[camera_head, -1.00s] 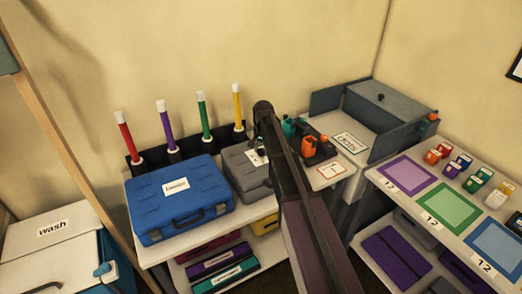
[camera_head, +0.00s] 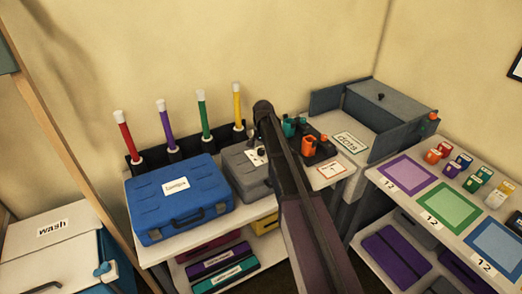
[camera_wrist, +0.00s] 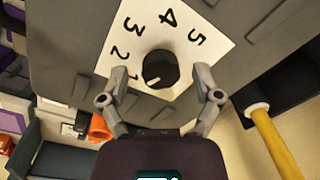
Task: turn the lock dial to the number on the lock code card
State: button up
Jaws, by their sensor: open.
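The lock dial is a black round knob (camera_wrist: 158,66) on a white plate (camera_wrist: 182,28) with the numbers 1 to 5 around it. A pale pointer mark shows on its lower left edge, roughly on the side of the 1. The plate lies on a grey case (camera_wrist: 75,45), also in the head view (camera_head: 238,165). My gripper (camera_wrist: 165,76) is open, its fingers on either side of the knob's lower part; contact is unclear. A small orange-edged card (camera_head: 331,170) lies right of the case; its mark is too small to read surely. My arm hides part of the case.
A blue case (camera_head: 150,205) stands left of the grey case. Upright coloured tubes (camera_head: 202,115) stand in a black rack behind. Orange and teal parts (camera_head: 308,146) are close on the right. A yellow tube (camera_wrist: 275,145) is near my gripper.

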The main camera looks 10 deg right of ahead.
aim_at(263, 149)
jog(key=shift+n, duration=0.4)
jog(key=n, duration=0.8)
jog(key=shift+r+p, duration=0.35)
jog(key=shift+r, duration=0.05)
notch_tip(263, 149, up, 13)
jog(key=p, duration=1.3)
jog(key=s+f+b, duration=0.5)
jog(key=s, duration=0.5)
jog(key=s+f+m+b, duration=0.1)
jog(key=s+f+b, duration=0.4)
jog(key=s, duration=0.5)
jog(key=s+f+b, duration=0.5)
jog(key=s, duration=0.5)
jog(key=shift+a+f+m+b, duration=0.3)
jog(key=shift+a+f, duration=0.05)
dwell(0.8)
